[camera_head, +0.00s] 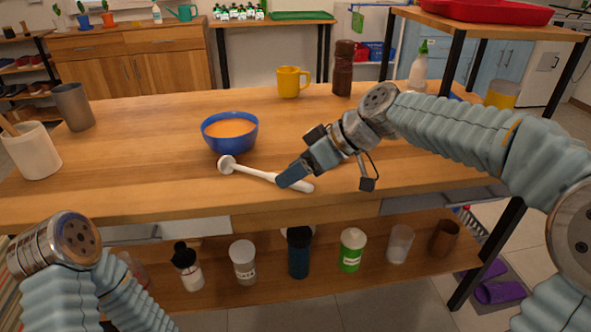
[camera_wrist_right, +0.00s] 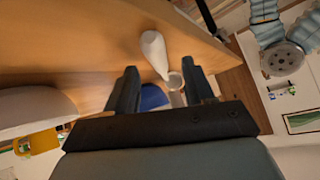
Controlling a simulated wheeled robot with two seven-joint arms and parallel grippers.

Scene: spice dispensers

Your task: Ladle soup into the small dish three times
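A blue bowl (camera_head: 214,143) of orange soup stands on the wooden table (camera_head: 130,165). A white ladle (camera_head: 252,173) lies in front of it, head to the left and handle to the right. My right gripper (camera_head: 293,177) reaches in from the right, over the ladle's handle, and hides part of it. In the right wrist view the fingers (camera_wrist_right: 162,88) are apart. The white handle (camera_wrist_right: 153,48) and a bit of blue (camera_wrist_right: 152,97) show between and beyond them; I cannot tell whether the fingers touch the handle. My left gripper is out of view. I make out no small dish.
A yellow mug (camera_head: 291,82) and a brown grinder (camera_head: 343,68) stand at the back. A grey cup (camera_head: 73,106) and a white utensil pot (camera_head: 32,152) stand at the left. Several jars sit on the lower shelf (camera_head: 325,285). The table's left middle is clear.

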